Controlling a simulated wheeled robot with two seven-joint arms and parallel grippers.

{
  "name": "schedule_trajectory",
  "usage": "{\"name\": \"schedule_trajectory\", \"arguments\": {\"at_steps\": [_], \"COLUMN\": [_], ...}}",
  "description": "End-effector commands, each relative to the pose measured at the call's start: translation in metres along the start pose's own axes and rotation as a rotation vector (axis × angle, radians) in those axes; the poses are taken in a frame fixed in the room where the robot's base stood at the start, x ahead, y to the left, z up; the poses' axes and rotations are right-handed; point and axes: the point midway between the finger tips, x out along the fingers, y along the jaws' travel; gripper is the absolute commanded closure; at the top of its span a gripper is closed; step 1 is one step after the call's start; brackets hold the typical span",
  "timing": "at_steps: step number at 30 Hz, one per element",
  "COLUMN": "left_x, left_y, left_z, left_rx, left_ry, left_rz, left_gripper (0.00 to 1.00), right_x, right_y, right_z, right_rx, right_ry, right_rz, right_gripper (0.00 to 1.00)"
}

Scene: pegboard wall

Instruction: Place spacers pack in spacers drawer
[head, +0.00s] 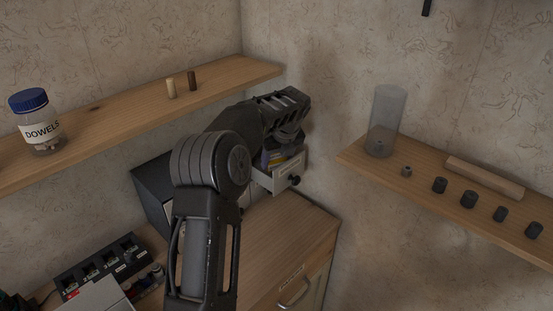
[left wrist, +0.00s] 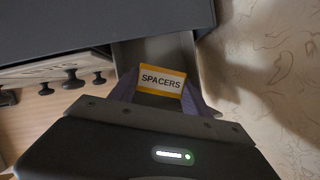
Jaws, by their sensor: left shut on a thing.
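The spacers pack (left wrist: 161,82), with a yellow-edged white label reading SPACERS, shows in the left wrist view. My left gripper (head: 281,150) is shut on it. In the head view, only a small yellow and purple patch shows below the gripper, at an open drawer (head: 283,174) with a pale front and a dark knob. The gripper is over this drawer; I cannot tell whether the pack touches its floor. The drawer's own label is not readable. The dark drawer cabinet (head: 151,190) is partly hidden behind my arm. My right gripper is out of view.
A left shelf (head: 110,120) holds a DOWELS jar (head: 40,120) and two small pegs. A right shelf (head: 440,195) holds a clear cylinder (head: 386,120), a wooden bar and several dark cylinders. A wooden cabinet (head: 290,235) stands below the open drawer. Its top is partly clear.

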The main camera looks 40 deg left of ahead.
Motion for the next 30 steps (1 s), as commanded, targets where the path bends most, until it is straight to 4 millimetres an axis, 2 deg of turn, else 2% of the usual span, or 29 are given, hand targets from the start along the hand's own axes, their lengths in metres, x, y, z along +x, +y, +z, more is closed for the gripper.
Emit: {"name": "schedule_trajectory", "arguments": {"at_steps": [17,18,26,30], "left_x": [0.011,0.011,0.011,0.011], "left_y": [0.000,0.000,0.000,0.000], "left_z": [-0.004,-0.004,-0.004,-0.004], "left_rx": [0.000,0.000,0.000,0.000], "left_ry": [-0.001,0.000,0.000,0.000], "left_rz": [-0.001,-0.001,-0.001,-0.001], "left_gripper": [0.91,0.43,0.22,0.22], "right_x": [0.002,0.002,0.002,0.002], "right_y": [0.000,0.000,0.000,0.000], "right_z": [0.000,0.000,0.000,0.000], "right_rx": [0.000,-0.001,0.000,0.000], "right_ry": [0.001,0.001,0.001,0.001], "right_rz": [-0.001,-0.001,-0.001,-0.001], "right_gripper": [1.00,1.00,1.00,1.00]}}
